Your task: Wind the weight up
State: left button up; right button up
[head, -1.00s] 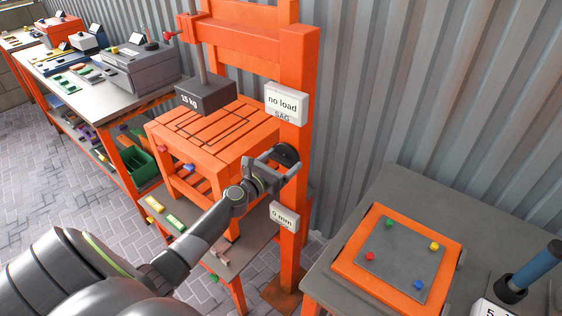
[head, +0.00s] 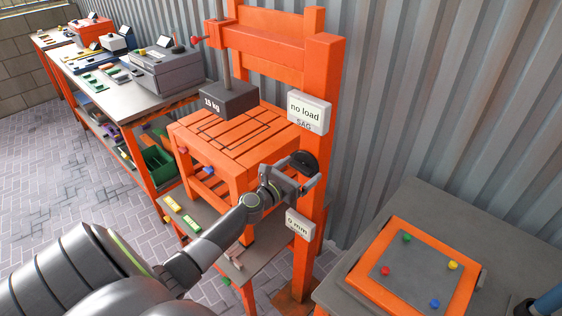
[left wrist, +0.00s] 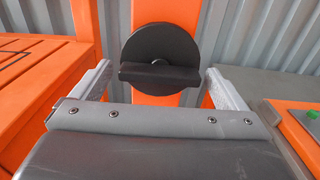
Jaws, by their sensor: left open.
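The dark grey weight (head: 229,99), marked 15 kg, hangs on a rod just above the slatted orange stand (head: 240,128); I cannot tell if it touches. A black round knob (head: 303,163) with a bar across its face is on the orange post (head: 318,120); it also shows in the left wrist view (left wrist: 160,60). My left gripper (head: 300,178) is open in front of the knob. In the left wrist view its fingers (left wrist: 163,88) stand either side of the knob, apart from it. My right gripper is not in view.
A sign (head: 309,112) reads "no load" and "SAG"; a lower one (head: 299,224) reads "0 mm". A grey table (head: 425,215) with an orange-framed plate (head: 425,272) stands at right. A workbench (head: 110,95) runs along the back left.

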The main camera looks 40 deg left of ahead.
pick_arm(q)
jog(key=s+a+b, duration=0.1)
jog(key=s+b, duration=0.3)
jog(key=s, duration=1.2)
jog(key=shift+s+a, duration=0.2)
jog(key=shift+s, duration=0.2)
